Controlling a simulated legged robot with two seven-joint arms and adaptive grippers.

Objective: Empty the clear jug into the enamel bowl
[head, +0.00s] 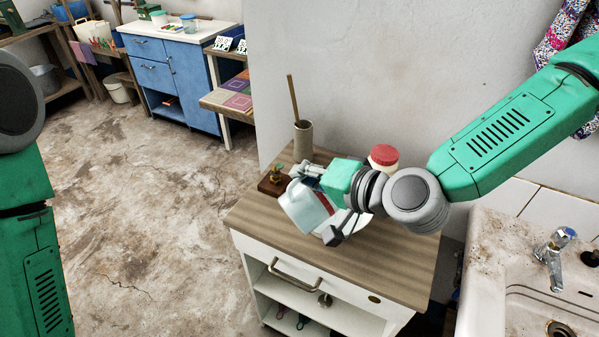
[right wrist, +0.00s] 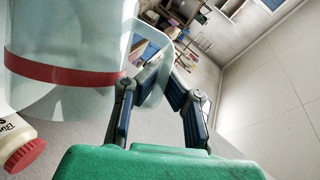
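The clear jug (head: 302,208), pale and see-through with a red band, is strongly tilted over the cabinet top in the head view. It fills the upper left of the right wrist view (right wrist: 85,100). My right gripper (head: 312,170) has its fingers on both sides of the jug's handle (right wrist: 158,85) and looks shut on it. A white rim, probably the enamel bowl (head: 343,223), shows below and right of the jug, mostly hidden by the jug and my wrist. I cannot tell what is in the bowl. My left arm is at the left edge, its gripper out of view.
A stone sink (head: 487,245) with a tap (head: 553,250) is at right. Open floor lies left.

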